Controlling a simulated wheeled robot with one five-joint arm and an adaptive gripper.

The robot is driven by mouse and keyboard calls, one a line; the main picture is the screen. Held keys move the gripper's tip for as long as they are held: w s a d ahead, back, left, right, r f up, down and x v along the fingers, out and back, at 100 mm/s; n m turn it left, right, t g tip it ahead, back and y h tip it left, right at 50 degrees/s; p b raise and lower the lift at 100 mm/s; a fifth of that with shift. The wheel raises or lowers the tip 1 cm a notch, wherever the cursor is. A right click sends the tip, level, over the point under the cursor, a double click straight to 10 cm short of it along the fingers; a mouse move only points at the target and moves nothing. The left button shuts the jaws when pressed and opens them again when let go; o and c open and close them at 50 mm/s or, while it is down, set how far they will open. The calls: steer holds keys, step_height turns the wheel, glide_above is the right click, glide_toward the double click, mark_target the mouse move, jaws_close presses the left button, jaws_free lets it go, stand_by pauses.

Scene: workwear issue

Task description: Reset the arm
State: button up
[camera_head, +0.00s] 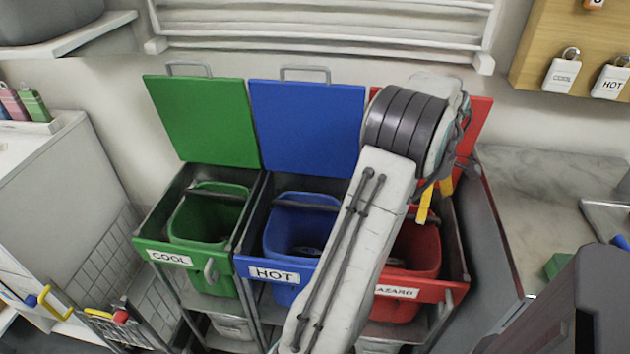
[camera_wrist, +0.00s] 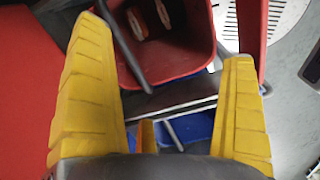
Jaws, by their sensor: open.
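My gripper (camera_wrist: 172,95) shows in the wrist view as two yellow fingers set wide apart, with nothing between them. In the head view my arm reaches up over the bins, and a yellow finger shows above the red bin (camera_head: 425,262). The red bin also shows in the wrist view (camera_wrist: 185,62), below the fingertips, with orange and white items inside. The blue bin (camera_head: 290,210), labelled HOT, is partly hidden by my arm. The green bin (camera_head: 185,215), labelled COOL, is at the left. The red bin's label is partly covered and reads "AZARD".
The green lid (camera_head: 203,122), blue lid (camera_head: 306,125) and red lid (camera_head: 480,115) stand open behind the bins. A grey counter (camera_head: 560,190) is at the right. A white cabinet (camera_head: 50,180) is at the left. Padlocks labelled COOL (camera_head: 560,76) and HOT (camera_head: 610,82) hang on a wooden board.

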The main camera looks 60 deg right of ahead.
stand_by(0.4)
steer(key=w+a+f+m+y, duration=0.1)
steer(key=a+f+m, duration=0.1)
steer(key=a+m, duration=0.55)
steer(key=w+a+f+m+y, duration=0.15)
steer(key=a+m, duration=0.25)
steer(key=m, duration=0.7)
steer(key=w+a+r+n+t+p, duration=0.1)
steer(key=w+a+r+n+p, duration=0.2)
steer(key=a, duration=0.8)
steer(key=w+a+r+n+t+h+p, duration=0.1)
steer(key=w+a+r+n+p, duration=0.2)
steer(key=w+a+r+n, duration=0.4)
steer(key=w+a+r+n+t+h+p, duration=0.1)
steer(key=w+a+r+n+p, duration=0.2)
steer(key=a+r, duration=0.7)
steer(key=w+a+n, duration=0.2)
steer(key=w+a, duration=0.2)
steer(key=a, duration=0.3)
steer(key=shift+p, duration=0.4)
